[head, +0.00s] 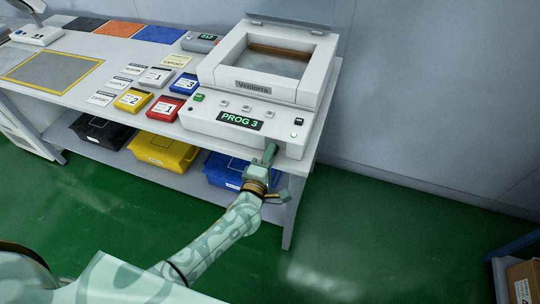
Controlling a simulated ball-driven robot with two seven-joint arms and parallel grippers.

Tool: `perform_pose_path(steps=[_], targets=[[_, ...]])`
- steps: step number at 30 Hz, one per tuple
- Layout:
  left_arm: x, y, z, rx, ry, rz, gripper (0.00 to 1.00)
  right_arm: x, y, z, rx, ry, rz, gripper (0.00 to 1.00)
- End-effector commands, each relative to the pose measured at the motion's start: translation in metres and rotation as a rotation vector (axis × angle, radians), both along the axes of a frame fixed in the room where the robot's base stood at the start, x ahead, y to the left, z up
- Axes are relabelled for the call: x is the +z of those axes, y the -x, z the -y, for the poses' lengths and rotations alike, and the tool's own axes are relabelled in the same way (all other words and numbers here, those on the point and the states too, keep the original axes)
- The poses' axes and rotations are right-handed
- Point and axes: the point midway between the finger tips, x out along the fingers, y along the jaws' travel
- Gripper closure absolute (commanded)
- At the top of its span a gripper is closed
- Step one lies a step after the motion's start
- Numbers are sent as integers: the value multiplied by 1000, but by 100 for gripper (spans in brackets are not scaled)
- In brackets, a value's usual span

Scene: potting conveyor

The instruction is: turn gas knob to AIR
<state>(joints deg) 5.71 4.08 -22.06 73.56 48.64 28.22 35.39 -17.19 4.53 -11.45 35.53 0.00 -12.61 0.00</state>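A white machine labelled Ventorra (215,123) stands at the table's right end, with a PROG 3 display on its front panel. I cannot make out a gas knob or an AIR mark; the front face beside my gripper is partly hidden. My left gripper (270,154) is at the lower right of that front face, with its fingers pointing up against or just before it. Whether it touches or holds anything there, I cannot tell. Its finger gap is too small to read. My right gripper is not in view.
The machine's lid (292,10) stands raised. Yellow (132,100), red (166,109) and blue (182,83) labelled blocks lie left of the machine. Black, yellow and blue bins (163,151) sit on the lower shelf. Green floor right of the table is clear; a cardboard box (525,280) is at lower right.

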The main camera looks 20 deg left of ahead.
Motion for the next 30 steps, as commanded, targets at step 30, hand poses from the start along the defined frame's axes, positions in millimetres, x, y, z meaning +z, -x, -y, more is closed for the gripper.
perform_pose_path(steps=[30], targets=[[-1,140,-5,0,-1,-3,54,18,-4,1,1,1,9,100]])
